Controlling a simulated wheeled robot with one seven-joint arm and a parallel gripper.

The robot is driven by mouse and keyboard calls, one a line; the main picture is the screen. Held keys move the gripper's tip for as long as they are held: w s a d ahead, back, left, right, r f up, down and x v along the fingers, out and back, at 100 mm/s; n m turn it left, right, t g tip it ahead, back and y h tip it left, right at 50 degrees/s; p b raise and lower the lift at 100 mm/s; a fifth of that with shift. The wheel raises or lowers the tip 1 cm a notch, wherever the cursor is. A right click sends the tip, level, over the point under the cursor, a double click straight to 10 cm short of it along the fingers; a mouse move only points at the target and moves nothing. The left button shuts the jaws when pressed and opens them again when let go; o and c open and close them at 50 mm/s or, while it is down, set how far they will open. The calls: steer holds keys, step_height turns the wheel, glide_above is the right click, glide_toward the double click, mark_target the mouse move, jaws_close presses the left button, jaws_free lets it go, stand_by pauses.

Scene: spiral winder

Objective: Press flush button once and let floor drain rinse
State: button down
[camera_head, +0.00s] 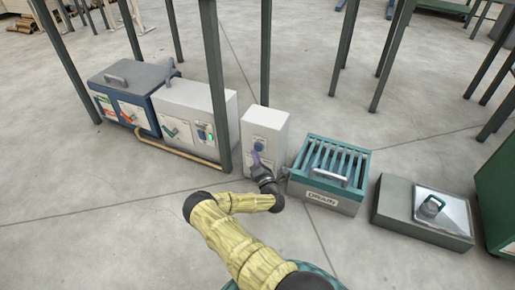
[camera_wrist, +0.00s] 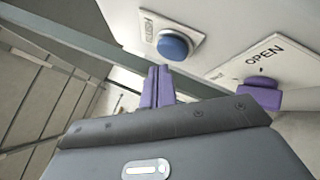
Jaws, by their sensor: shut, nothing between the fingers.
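The flush button (camera_wrist: 173,46) is a round blue cap on a plate marked FLUSH (camera_wrist: 150,24), on the face of a white box; it also shows in the head view (camera_head: 259,147). My gripper (camera_head: 255,155) is in front of this box, just below the button. In the wrist view its purple fingers (camera_wrist: 158,72) are together, empty, with their tips close below the button; I cannot tell whether they touch it. The floor drain (camera_head: 302,158) is a teal slatted box with a grey front marked DRAIN and a handle, right of the white box. No water is visible.
A plate marked OPEN (camera_wrist: 265,60) is beside the button, with a purple block (camera_wrist: 262,97) at its lower edge. Blue and white cabinets (camera_head: 190,105) stand left. A grey box with a handled lid (camera_head: 430,212) stands right. Dark posts (camera_head: 215,90) rise behind.

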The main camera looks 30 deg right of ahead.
steer(key=shift+s+a+p, duration=0.55)
steer(key=shift+s+a, duration=0.25)
steer(key=shift+a, duration=0.2)
steer(key=shift+s+a+p, duration=0.5)
steer(key=shift+s+a, duration=0.3)
steer(key=shift+a, duration=0.2)
